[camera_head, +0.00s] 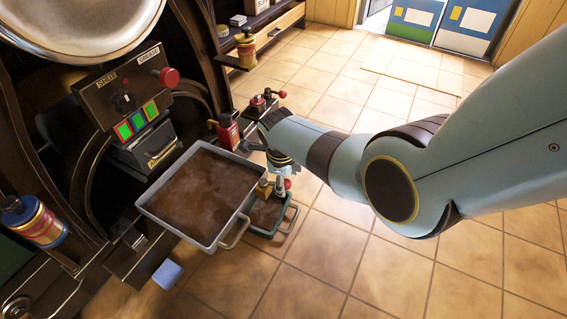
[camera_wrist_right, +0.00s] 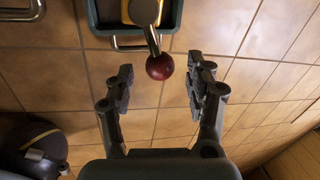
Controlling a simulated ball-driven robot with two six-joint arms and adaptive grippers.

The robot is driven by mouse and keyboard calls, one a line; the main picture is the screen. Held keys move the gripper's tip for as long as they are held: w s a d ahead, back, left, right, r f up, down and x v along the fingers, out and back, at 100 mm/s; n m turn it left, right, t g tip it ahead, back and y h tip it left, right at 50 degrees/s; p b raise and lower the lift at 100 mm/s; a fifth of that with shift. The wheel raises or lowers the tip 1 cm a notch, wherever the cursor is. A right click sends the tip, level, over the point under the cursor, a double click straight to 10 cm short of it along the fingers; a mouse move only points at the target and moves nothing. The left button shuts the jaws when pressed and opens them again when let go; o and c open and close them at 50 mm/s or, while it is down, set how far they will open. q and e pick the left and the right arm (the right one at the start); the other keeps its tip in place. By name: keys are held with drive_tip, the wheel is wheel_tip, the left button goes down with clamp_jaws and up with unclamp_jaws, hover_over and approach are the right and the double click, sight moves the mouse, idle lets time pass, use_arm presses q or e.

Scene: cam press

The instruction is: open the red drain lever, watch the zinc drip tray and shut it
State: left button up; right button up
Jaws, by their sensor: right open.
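The red drain lever is a metal stem with a round red knob (camera_head: 287,184) on a brass-coloured valve at the front of a large grey pan. In the right wrist view the knob (camera_wrist_right: 160,67) lies midway between the fingertips and a little beyond them. My right gripper (camera_wrist_right: 158,80) is open and empty, with no finger touching the knob. In the head view the right arm's wrist partly hides it. A smaller blue-grey tray (camera_head: 291,218), apparently the zinc drip tray, sits under the valve and holds something brown. Its front handle (camera_wrist_right: 130,46) shows in the wrist view. My left gripper is not in view.
The large grey pan (camera_head: 150,207) holds brown liquid. A control box (camera_head: 122,88) with coloured buttons is at the left. A blue block (camera_head: 167,273) lies low in front. The tiled floor at right is clear.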

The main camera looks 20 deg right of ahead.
wheel_tip(320, 180, up, 10)
drive_tip(key=s+a, duration=0.1)
drive_tip(key=shift+s+a, duration=0.15)
drive_tip(key=shift+s, duration=0.15)
idle(0.3)
